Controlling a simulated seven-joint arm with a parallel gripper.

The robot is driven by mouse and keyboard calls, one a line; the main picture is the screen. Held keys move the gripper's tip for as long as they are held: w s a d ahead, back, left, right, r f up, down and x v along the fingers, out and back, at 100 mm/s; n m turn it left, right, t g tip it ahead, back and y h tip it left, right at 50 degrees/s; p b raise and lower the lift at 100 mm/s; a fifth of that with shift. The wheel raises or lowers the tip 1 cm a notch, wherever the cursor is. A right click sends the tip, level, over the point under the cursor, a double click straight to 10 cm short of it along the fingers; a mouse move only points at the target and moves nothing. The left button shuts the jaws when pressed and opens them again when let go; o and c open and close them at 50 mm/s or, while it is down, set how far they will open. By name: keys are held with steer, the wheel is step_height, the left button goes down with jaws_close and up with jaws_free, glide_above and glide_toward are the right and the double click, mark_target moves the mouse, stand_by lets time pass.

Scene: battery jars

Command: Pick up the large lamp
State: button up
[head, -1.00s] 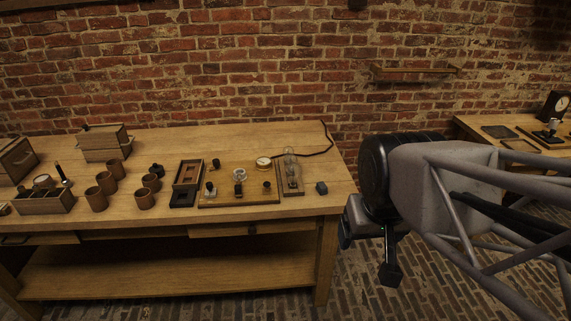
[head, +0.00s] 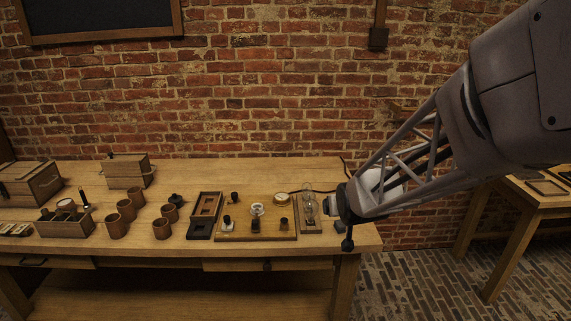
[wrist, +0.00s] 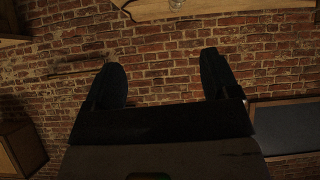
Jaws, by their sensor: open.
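The large lamp (head: 310,206) is a tall clear glass bulb standing upright on a narrow wooden base at the right end of the row on the bench. A smaller round glass lamp (head: 257,210) sits on the wider board to its left. My gripper (head: 333,205) is just right of the large lamp in the head view, and I cannot tell how far apart in depth they are. In the wrist view its two dark fingers (wrist: 162,80) are spread with nothing between them but brick wall behind. A small glassy shape shows at that view's top edge; I cannot tell what it is.
The wooden board (head: 230,237) carries a dial (head: 281,198) and small dark knobs. Several brown cups (head: 162,229), a dark tray (head: 205,206) and boxes (head: 128,166) stand further left. The back of the bench (head: 220,173) is clear. Another table (head: 535,195) is at right.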

steer(key=w+a+f+t+y, duration=0.1)
steer(key=w+a+f+t, duration=0.15)
steer(key=w+f, duration=0.6)
steer(key=n+t+y, duration=0.1)
steer(key=t+y, duration=0.1)
steer(key=t, duration=0.1)
glide_toward(312, 200)
steer(key=w, duration=0.2)
steer(key=shift+w+a+f, duration=0.2)
steer(key=shift+a+f, duration=0.05)
steer(key=shift+a, duration=0.15)
steer(key=shift+x, duration=1.25)
steer(key=shift+w, duration=0.1)
steer(key=shift+x, duration=2.5)
steer(key=shift+d, duration=0.1)
